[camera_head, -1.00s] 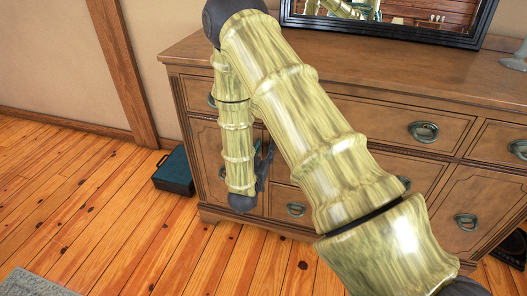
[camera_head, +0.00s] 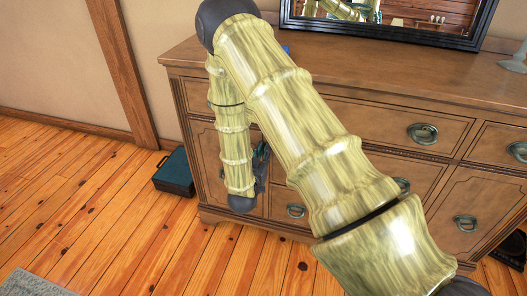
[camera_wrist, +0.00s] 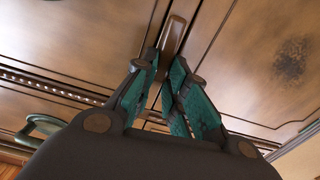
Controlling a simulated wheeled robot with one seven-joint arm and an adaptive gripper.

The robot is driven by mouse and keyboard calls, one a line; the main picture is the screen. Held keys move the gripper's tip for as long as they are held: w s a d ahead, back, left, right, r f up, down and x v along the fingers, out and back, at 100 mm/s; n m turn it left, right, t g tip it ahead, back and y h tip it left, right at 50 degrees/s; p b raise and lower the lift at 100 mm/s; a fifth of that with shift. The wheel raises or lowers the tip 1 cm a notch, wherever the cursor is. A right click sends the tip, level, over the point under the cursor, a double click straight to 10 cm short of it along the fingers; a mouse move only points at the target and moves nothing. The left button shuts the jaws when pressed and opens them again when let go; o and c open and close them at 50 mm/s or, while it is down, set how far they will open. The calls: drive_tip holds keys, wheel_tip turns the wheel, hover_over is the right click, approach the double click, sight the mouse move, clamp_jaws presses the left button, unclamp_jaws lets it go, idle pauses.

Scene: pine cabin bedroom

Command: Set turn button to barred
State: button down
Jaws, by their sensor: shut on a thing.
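The turn button is a brown, rounded wooden bar (camera_wrist: 174,36) on the cabinet front in the wrist view. It lies along the seam between two panels, slightly tilted in the picture. My gripper (camera_wrist: 164,66) has teal-padded fingers on both sides of the bar's near end and is shut on it. In the head view my gripper (camera_head: 261,163) is at the dresser's lower left doors, partly behind my arm. The turn button is hidden there.
The wooden dresser (camera_head: 365,110) has several ring pulls and a dark-framed mirror on top. A teal box (camera_head: 174,172) stands on the floor left of it. A ring pull (camera_wrist: 40,124) shows left of my gripper in the wrist view.

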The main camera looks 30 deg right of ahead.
drive_tip(key=shift+w+a+f+n+p, duration=0.35)
drive_tip(key=shift+n+p, duration=0.5)
drive_tip(key=shift+n, duration=1.8)
drive_tip(key=shift+w+a+f+n+p, duration=0.35)
drive_tip(key=shift+n+p, duration=0.55)
drive_tip(key=shift+n, duration=1.8)
drive_tip(key=shift+w+a+f+n+p, duration=0.2)
drive_tip(key=shift+f+n+p, duration=0.5)
drive_tip(key=shift+n, duration=1.95)
drive_tip(key=shift+r, duration=0.2)
drive_tip(key=c, duration=1.4)
unclamp_jaws()
drive_tip(key=shift+d, duration=0.1)
drive_tip(key=shift+c, duration=0.2)
drive_tip(key=shift+s, duration=0.1)
drive_tip(key=v, duration=1.2)
